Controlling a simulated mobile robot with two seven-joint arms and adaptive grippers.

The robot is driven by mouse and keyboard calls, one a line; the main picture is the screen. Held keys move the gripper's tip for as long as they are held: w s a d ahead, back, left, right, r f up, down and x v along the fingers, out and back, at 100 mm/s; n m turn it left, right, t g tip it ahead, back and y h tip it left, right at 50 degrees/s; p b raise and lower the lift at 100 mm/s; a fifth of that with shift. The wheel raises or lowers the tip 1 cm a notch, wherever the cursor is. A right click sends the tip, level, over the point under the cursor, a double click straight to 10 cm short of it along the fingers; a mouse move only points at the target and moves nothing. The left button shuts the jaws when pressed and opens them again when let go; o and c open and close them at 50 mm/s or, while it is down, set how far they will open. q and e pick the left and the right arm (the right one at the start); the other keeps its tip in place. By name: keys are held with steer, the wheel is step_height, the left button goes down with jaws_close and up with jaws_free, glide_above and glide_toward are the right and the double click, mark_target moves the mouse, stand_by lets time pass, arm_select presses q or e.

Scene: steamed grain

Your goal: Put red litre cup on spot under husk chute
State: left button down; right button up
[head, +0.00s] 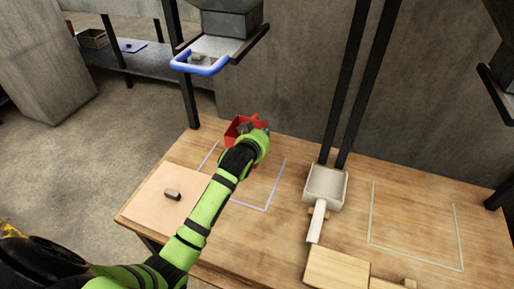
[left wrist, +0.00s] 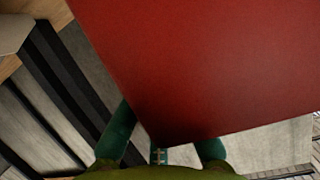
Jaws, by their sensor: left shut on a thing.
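The red litre cup (head: 233,131) is at the far side of the table in the head view, partly hidden by my left gripper. My left gripper (head: 258,138) is shut on it. In the left wrist view the red cup (left wrist: 220,65) fills the upper middle, close to the green fingers of my left gripper (left wrist: 165,148). A blue-outlined spot (head: 266,209) lies on the table, partly covered by my arm. The cup appears at its far edge; I cannot tell whether it touches the table. A grey chute with a blue-edged gate (head: 200,70) hangs above and behind. My right gripper is not in view.
A tan mat (head: 150,205) with a small dark block (head: 172,194) lies left of the spot. A pale square scoop (head: 326,186) with a wooden handle lies right of it. A pale-outlined spot (head: 371,225) is further right. Dark posts stand behind the table.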

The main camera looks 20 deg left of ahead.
arm_select(q)
steer(key=shift+s+a+f, duration=0.5)
steer(key=shift+s+a, duration=0.05)
steer(key=shift+a, duration=0.1)
step_height(320, 180, down, 3)
steer(key=shift+f+b, duration=0.15)
steer(key=shift+b, duration=0.3)
steer(key=shift+f, duration=0.45)
steer(key=c, duration=1.5)
jaws_free()
steer(key=shift+o, duration=0.4)
steer(key=shift+s, duration=0.15)
steer(key=p+v, duration=0.2)
steer(key=v, duration=0.9)
steer(key=shift+s+r, duration=0.3)
steer(key=shift+s, duration=0.05)
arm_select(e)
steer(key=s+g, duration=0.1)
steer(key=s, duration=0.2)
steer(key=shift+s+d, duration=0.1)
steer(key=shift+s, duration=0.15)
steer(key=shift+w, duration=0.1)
